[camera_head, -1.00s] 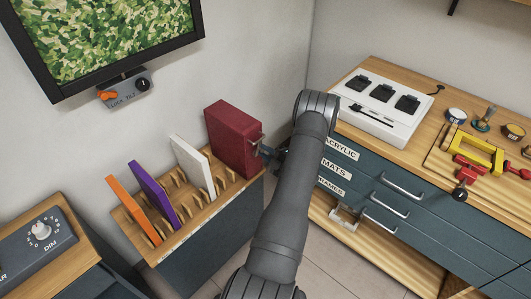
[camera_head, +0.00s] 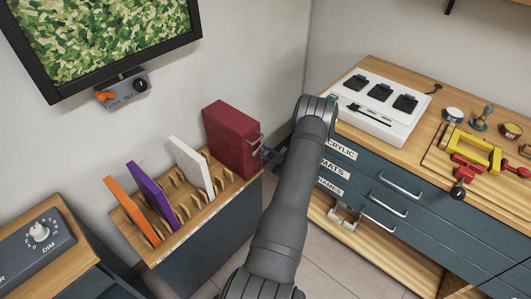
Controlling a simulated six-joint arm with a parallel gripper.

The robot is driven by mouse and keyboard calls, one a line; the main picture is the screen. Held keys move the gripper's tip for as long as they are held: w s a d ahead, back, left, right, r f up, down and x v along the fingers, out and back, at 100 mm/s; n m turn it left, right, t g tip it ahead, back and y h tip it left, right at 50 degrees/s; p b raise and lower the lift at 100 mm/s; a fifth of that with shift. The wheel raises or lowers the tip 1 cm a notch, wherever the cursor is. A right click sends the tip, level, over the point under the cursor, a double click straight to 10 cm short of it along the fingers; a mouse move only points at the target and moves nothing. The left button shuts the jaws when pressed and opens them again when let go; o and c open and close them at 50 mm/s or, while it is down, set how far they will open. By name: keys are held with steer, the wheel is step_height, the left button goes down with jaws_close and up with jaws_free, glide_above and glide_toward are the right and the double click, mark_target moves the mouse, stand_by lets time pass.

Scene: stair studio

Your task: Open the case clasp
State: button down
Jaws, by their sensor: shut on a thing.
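A dark red case (camera_head: 229,138) stands upright in the slotted wooden rack, at its right end. A small metal clasp (camera_head: 256,142) shows on the case's right side. My gripper (camera_head: 263,150) is at that side, right by the clasp, with its jaws shut on it. The fingertips are small and partly hidden by my own wrist, so the exact contact is hard to see.
The wooden rack (camera_head: 220,197) also holds a white, a purple and an orange panel. To the right, a drawer cabinet (camera_head: 385,187) carries a white device (camera_head: 381,105) and a yellow-and-red clamp tool (camera_head: 480,155). A wall screen hangs at the upper left.

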steer(key=shift+d+f+m, duration=0.15)
steer(key=shift+f+m, duration=0.15)
steer(key=shift+m, duration=0.8)
steer(key=c, duration=1.3)
jaws_free()
steer(key=shift+o, duration=0.2)
steer(key=v, duration=1.7)
steer(key=shift+s+d+r, duration=0.1)
steer(key=shift+s, duration=0.05)
steer(key=x, duration=1.7)
steer(key=shift+w, duration=0.2)
